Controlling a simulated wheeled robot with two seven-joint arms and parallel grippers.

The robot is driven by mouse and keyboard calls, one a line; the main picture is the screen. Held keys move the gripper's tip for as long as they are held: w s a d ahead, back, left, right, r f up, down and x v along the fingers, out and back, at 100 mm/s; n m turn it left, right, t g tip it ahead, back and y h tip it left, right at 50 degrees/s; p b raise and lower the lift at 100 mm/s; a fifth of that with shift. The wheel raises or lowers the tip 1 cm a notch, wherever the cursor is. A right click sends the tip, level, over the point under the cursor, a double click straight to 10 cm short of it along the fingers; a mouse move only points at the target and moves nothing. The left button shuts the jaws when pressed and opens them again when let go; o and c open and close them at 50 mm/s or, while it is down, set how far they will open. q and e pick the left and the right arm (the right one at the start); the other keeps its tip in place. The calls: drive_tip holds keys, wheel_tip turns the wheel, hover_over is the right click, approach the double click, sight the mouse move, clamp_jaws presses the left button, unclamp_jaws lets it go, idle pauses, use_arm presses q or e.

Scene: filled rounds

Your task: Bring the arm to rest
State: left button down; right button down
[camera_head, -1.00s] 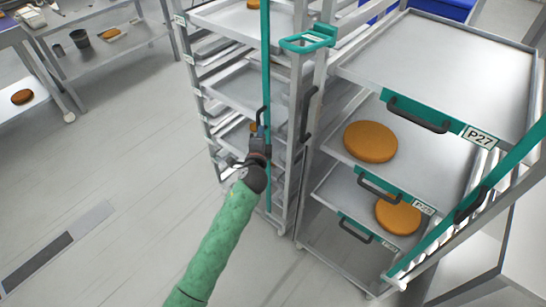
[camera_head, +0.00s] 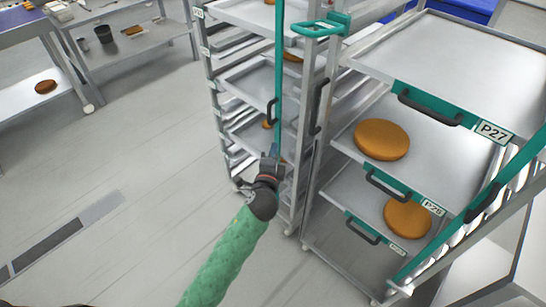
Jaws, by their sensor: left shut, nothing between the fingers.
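My left arm comes in from the bottom in a green sleeve. My left gripper (camera_head: 273,157) is small and partly hidden behind its dark wrist. It is shut and empty, in front of the lower part of the left tray rack (camera_head: 302,130). Whether it touches the rack cannot be told. My right gripper is not in view.
The right rack (camera_head: 318,190) holds trays labelled P27 (camera_head: 493,132) and P26 (camera_head: 433,208), with brown rounds (camera_head: 382,139) on lower trays. A steel bench (camera_head: 140,45) stands at the back left. The floor (camera_head: 140,150) at left is clear.

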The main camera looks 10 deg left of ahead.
use_arm(q)
drive_tip(key=shift+s, duration=0.5)
idle(0.3)
